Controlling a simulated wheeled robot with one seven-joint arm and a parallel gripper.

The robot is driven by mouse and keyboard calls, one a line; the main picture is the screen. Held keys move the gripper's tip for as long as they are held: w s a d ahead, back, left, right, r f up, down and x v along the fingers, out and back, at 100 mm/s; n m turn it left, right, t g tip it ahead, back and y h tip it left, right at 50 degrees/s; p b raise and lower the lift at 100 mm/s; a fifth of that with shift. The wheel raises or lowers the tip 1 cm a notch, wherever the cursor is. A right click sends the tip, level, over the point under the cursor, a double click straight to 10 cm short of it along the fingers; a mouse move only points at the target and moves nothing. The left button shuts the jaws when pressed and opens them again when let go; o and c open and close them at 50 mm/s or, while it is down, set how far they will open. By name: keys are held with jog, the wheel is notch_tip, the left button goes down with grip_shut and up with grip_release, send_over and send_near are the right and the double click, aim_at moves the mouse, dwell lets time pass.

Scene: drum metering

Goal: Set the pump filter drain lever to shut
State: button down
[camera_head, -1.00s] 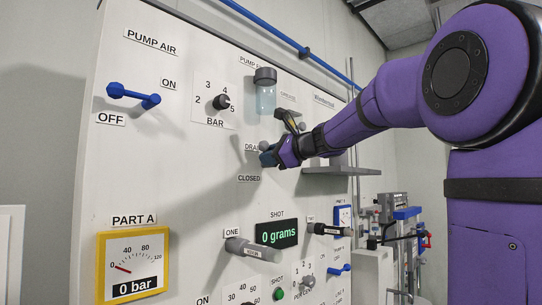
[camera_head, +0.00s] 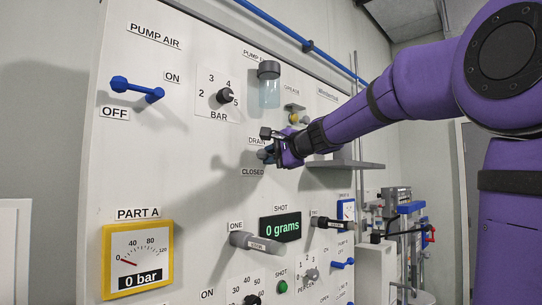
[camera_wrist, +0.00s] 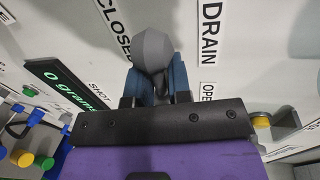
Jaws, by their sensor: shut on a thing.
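The drain lever (camera_wrist: 152,50) is grey with a rounded end, in the top middle of the wrist view. My gripper (camera_wrist: 155,84) has its blue fingers shut on the lever, one on each side. The CLOSED label (camera_wrist: 113,22) is left of the lever there, and the DRAIN label (camera_wrist: 210,32) and a partly hidden OPEN label (camera_wrist: 207,90) are to its right. In the head view my gripper (camera_head: 266,155) is at the panel between the DRAIN label (camera_head: 257,141) and the CLOSED label (camera_head: 252,172). The lever is mostly hidden there, so its exact angle is unclear.
The pump filter bowl (camera_head: 269,88) hangs above my gripper. A grey shelf (camera_head: 343,164) juts out to its right. Below are a grey handle (camera_head: 255,242) and the shot display (camera_head: 280,228) reading 0 grams. A blue lever (camera_head: 137,90) is at upper left.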

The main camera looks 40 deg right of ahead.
jog(key=shift+a+f, duration=0.15)
jog(key=shift+f, duration=0.2)
jog(key=c, duration=1.2)
grip_release()
jog(key=shift+r, duration=0.15)
jog(key=shift+s, duration=0.25)
jog(key=v, duration=1)
jog(key=shift+s, duration=0.2)
